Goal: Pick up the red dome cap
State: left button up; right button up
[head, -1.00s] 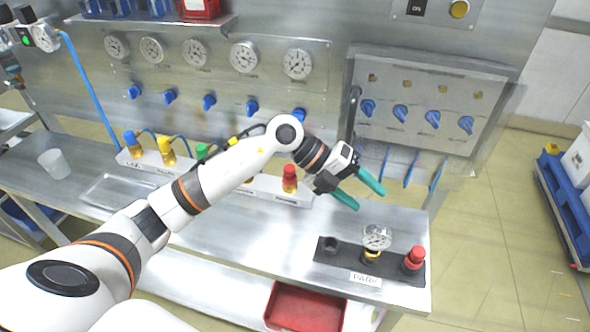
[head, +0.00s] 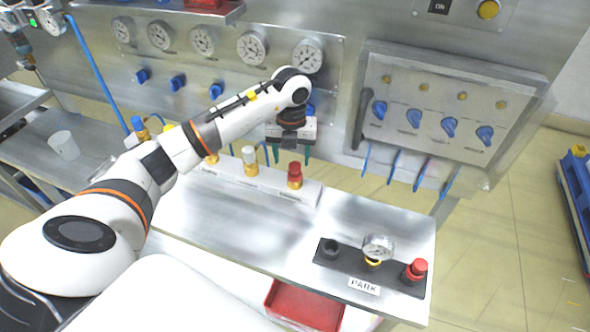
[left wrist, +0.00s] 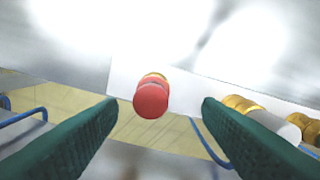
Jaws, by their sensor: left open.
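A red dome cap (head: 295,171) sits on a gold fitting at the right end of the white manifold block on the bench. In the left wrist view the red cap (left wrist: 151,100) lies ahead, between the two green fingers and slightly left of centre. My left gripper (head: 292,156) is open and empty, its fingers pointing down just behind and above the cap in the head view. No contact with the cap shows. A second red cap (head: 418,267) stands on the black PARK plate (head: 340,259). My right gripper is not in view.
A white cap (head: 249,154) stands left of the red one on the manifold block (head: 236,174). Behind are a gauge panel and a box (head: 435,110) with blue valves. The bench front is clear.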

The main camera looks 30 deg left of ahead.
aim_at(295, 165)
pick_arm(q)
jog(key=f, duration=0.1)
jog(key=f+p, duration=0.1)
jog(key=f, duration=0.1)
jog(key=f+p, duration=0.1)
jog(key=shift+w+d+f, duration=0.1)
jog(key=shift+d+f, duration=0.05)
jog(key=shift+d, duration=0.25)
jog(key=shift+w+f, duration=0.1)
jog(key=shift+f, duration=0.35)
jog(key=c, duration=1.1)
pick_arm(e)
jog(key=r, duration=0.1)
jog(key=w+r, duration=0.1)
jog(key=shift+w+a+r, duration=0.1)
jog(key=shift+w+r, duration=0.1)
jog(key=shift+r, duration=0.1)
pick_arm(q)
jog(key=shift+o, duration=0.2)
jog(key=shift+r, duration=0.1)
